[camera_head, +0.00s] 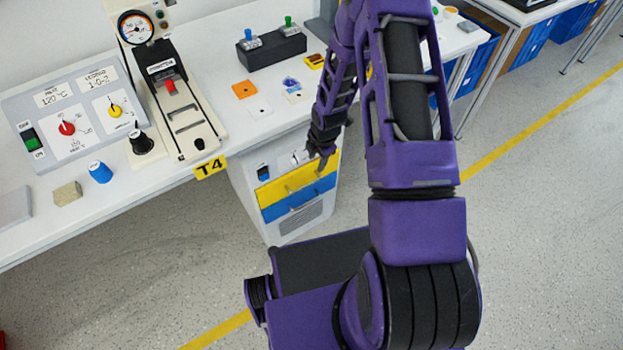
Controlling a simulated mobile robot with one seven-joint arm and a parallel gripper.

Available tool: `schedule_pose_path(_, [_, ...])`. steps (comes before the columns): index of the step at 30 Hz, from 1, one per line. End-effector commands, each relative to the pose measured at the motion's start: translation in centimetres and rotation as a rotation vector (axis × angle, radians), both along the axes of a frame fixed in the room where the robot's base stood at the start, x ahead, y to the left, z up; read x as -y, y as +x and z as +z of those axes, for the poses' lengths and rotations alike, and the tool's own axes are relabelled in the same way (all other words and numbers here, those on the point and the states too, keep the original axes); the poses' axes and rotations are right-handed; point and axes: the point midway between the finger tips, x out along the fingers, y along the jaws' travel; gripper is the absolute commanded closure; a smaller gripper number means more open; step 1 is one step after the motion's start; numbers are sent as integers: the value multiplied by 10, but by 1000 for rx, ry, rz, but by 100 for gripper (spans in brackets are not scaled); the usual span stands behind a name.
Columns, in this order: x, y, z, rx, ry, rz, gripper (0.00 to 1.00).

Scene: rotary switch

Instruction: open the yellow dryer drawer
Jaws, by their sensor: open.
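The yellow dryer drawer (285,187) is the upper coloured front on a white cabinet (247,208) under the table. It looks shut, flush with the blue drawer below it. My gripper (321,168) points down in front of the right part of the yellow drawer. Its dark fingers are open, and nothing shows between them. The fingers overlap the drawer's upper edge in the picture, and I cannot tell whether they touch it. The arm and gripper hide the drawer's upper right part.
A blue drawer (292,209) sits right below the yellow one. A dark switch (263,173) is on the cabinet's upper left. The white table (222,75) above carries control panels, knobs and small blocks. Open grey floor (150,280) lies in front.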

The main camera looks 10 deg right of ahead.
Motion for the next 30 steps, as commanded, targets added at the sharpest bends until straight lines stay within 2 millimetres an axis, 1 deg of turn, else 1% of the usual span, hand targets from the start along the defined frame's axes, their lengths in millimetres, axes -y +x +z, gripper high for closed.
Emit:
schedule_pose_path(1, [-1,1,-13,-3,0,1,53])
schedule_pose_path(12, [-5,16,-93,-4,-2,0,53])
schedule_pose_path(18, [-7,23,-128,-1,-2,0,53])
schedule_pose_path(21, [-8,26,-139,-1,-3,1,53])
schedule_pose_path(24, [-8,28,-146,0,-2,0,53])
schedule_pose_path(30, [-8,28,-150,0,-3,0,53])
